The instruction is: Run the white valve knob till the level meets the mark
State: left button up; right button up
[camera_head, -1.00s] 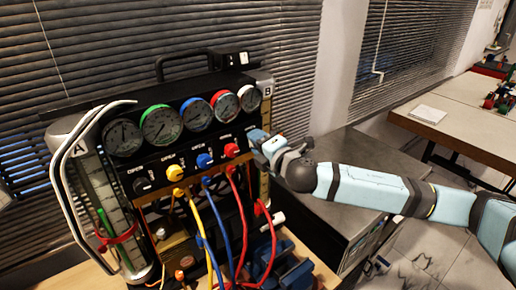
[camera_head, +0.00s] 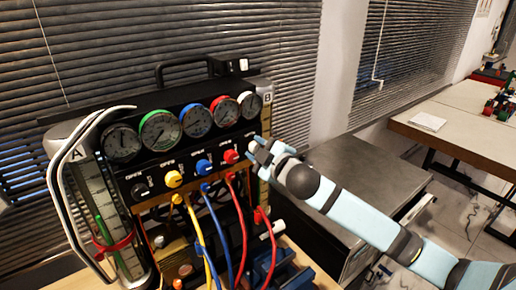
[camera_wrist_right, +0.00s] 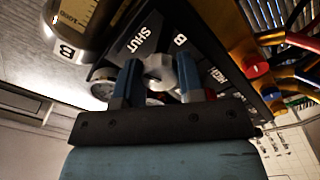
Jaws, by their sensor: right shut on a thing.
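The white valve knob (camera_wrist_right: 158,70) is between the two fingers of my right gripper (camera_wrist_right: 160,84) in the right wrist view, beside the word SHUT. In the head view my right gripper (camera_head: 257,150) is at the right end of the panel's knob row and mostly hides the knob. It is shut on the knob. Column A (camera_head: 92,185), at the left of the rig, has a scale, a green strip (camera_head: 104,230) and a red band (camera_head: 116,244) around it. Column B (camera_head: 265,188) is at the right, partly hidden by my gripper. I cannot read its level. My left gripper is not in view.
Several gauges with coloured rims, such as the white one (camera_head: 249,104), sit above the knobs. Yellow (camera_head: 174,179), blue (camera_head: 204,167) and red (camera_head: 230,156) knobs are left of my gripper. Hoses hang in front. A grey cabinet (camera_head: 350,165) stands to the right.

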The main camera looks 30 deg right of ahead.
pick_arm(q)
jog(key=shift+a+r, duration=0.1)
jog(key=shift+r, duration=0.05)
pick_arm(e)
jog(key=shift+m, duration=0.7)
jog(key=o, duration=0.9)
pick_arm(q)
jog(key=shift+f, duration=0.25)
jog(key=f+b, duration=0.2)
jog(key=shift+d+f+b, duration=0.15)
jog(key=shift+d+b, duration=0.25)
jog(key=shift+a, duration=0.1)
pick_arm(e)
jog(key=shift+s+d, duration=0.3)
jog(key=shift+s, duration=2)
jog(key=shift+s+d, duration=0.35)
jog(key=shift+s, duration=1.9)
jog(key=shift+s+d, duration=0.3)
jog(key=shift+s, duration=2)
